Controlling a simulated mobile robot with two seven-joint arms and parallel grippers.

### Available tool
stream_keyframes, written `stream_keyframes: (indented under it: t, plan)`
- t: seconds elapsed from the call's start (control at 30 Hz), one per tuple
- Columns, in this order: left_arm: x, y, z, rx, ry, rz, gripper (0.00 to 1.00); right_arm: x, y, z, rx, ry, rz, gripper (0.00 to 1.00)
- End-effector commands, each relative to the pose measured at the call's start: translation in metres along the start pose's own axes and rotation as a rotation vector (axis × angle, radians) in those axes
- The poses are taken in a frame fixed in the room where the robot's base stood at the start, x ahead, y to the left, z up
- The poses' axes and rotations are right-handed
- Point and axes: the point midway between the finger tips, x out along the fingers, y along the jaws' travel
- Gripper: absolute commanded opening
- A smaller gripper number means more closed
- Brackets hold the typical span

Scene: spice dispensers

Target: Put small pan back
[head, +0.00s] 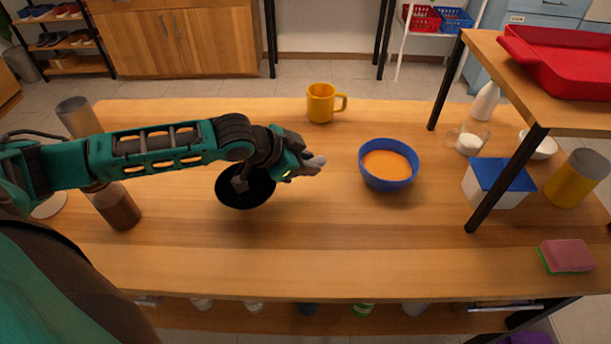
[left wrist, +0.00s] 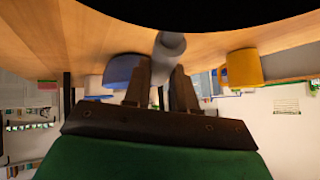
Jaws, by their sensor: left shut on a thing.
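The small pan is black and round; in the head view (head: 232,196) it is at the middle left of the wooden table, partly covered by my left arm. Its grey handle (head: 317,161) points right. My left gripper (head: 300,168) is shut on this handle. In the left wrist view the grey handle (left wrist: 171,44) runs between the two fingers, and the dark pan (left wrist: 215,14) fills the top edge. I cannot tell whether the pan touches the table. My right gripper is not in view.
A blue bowl with orange contents (head: 388,182) stands right of the gripper, and a yellow mug (head: 320,104) behind. A black-legged shelf (head: 480,50) with a red tray (head: 570,62) stands at the right. A blue-lidded box (head: 497,183) and sponge (head: 566,255) are there. The front middle table is clear.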

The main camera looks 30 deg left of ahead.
Motion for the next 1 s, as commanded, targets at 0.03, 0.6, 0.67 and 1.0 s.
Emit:
stream_keyframes:
  t: [0.03, 0.6, 0.67, 1.0]
  plan:
    - [0.003, 0.001, 0.003, 0.0, 0.001, 0.001, 0.0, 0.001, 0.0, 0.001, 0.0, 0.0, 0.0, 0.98]
    - [0.029, 0.009, 0.028, 0.0, 0.001, 0.001, 0.0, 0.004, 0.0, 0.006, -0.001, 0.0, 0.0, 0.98]
    - [0.031, 0.009, 0.03, 0.0, 0.001, 0.001, 0.0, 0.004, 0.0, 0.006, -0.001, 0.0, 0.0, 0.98]
    - [0.03, 0.009, 0.029, 0.0, 0.0, 0.001, 0.51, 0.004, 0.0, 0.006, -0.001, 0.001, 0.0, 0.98]
